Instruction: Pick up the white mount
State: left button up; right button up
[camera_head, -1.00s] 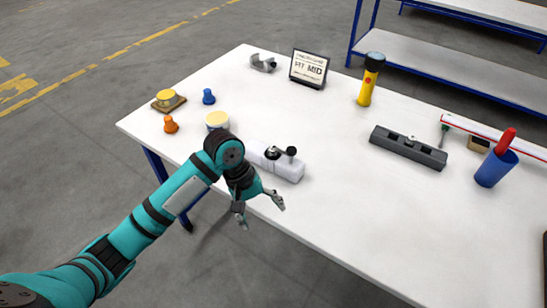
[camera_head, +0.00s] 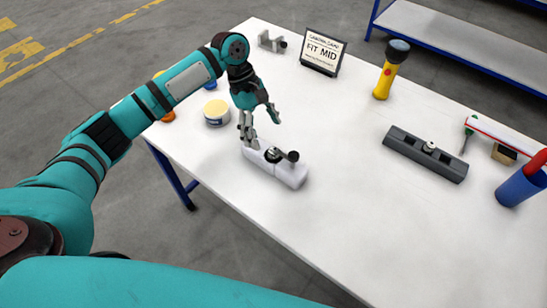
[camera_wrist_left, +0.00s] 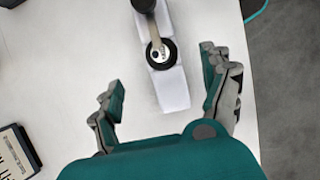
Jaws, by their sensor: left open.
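The white mount (camera_head: 288,176) is a long white block with a black knob and a lever on top. It lies on the white table near its front edge. In the left wrist view the mount (camera_wrist_left: 172,88) runs lengthwise between the two sides of my gripper. My left gripper (camera_head: 260,127) is open and empty, its fingers just behind and above the mount's left end. In the left wrist view the open fingers (camera_wrist_left: 163,72) stand on either side of the mount, with a gap on both sides. My right gripper does not show.
A cream-lidded tub (camera_head: 216,113) stands left of the mount. A sign (camera_head: 322,51), a grey metal bracket (camera_head: 270,42) and a yellow flashlight (camera_head: 390,70) stand farther back. A dark grey slotted block (camera_head: 425,155) and a blue cup (camera_head: 518,188) are at right. The table's front middle is clear.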

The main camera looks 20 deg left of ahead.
aim_at(274, 157)
pick_arm(q)
jog(key=x, duration=0.3)
jog(key=shift+w+f, duration=0.2)
jog(key=shift+w, duration=0.1)
jog(key=shift+s+d+f+p, duration=0.1)
jog(key=shift+d+f+p, duration=0.15)
jog(key=shift+f, duration=0.3)
jog(key=shift+s+f, duration=0.15)
jog(key=shift+f, duration=0.05)
jog(key=x, duration=0.1)
jog(key=p+x, duration=0.1)
jog(key=x, duration=0.2)
jog(key=shift+s+f+p, duration=0.2)
jog(key=shift+s+p, duration=0.2)
jog(key=shift+d+f, duration=0.1)
jog(key=shift+f, duration=0.1)
jog(key=c, duration=1.3)
jog(key=shift+r, duration=0.1)
jog(key=shift+c, duration=0.7)
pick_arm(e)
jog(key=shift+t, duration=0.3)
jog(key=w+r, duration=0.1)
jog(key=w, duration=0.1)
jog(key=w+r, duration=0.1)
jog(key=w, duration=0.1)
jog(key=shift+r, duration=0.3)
